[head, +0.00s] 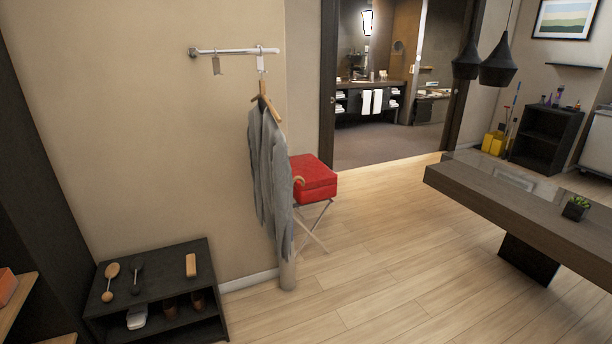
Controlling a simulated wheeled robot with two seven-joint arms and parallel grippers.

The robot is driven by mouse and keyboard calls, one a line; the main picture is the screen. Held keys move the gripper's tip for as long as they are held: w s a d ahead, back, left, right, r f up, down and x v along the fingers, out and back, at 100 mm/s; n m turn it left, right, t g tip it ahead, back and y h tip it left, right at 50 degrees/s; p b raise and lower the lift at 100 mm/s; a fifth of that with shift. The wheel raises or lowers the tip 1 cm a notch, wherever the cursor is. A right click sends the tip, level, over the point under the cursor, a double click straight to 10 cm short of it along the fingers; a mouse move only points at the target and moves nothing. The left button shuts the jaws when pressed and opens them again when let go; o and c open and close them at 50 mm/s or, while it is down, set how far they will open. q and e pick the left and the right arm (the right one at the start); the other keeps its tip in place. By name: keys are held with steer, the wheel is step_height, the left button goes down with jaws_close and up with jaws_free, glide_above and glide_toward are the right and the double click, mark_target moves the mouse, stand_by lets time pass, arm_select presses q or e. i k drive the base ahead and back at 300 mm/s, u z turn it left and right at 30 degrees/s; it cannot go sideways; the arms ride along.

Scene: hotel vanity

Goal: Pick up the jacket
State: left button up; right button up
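A grey jacket (268,165) hangs on a wooden hanger (265,100) from a metal wall rail (235,51). It hangs clear of the floor against the beige wall, left of a red box. A second, empty hook or tag (216,66) hangs farther left on the rail. Neither of my grippers shows in the head view.
A red box (314,178) rests on a folding stand (314,222) behind the jacket. A low dark shelf (155,268) with brushes stands at lower left. A dark table (520,205) is at right. Wooden floor between is open.

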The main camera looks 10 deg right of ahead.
mark_target(270, 166)
steer(key=z, duration=0.35)
steer(key=k, duration=0.5)
steer(key=z, duration=0.65)
steer(key=i, duration=1)
steer(key=u, duration=1.2)
steer(key=i, duration=0.75)
steer(key=u, duration=0.9)
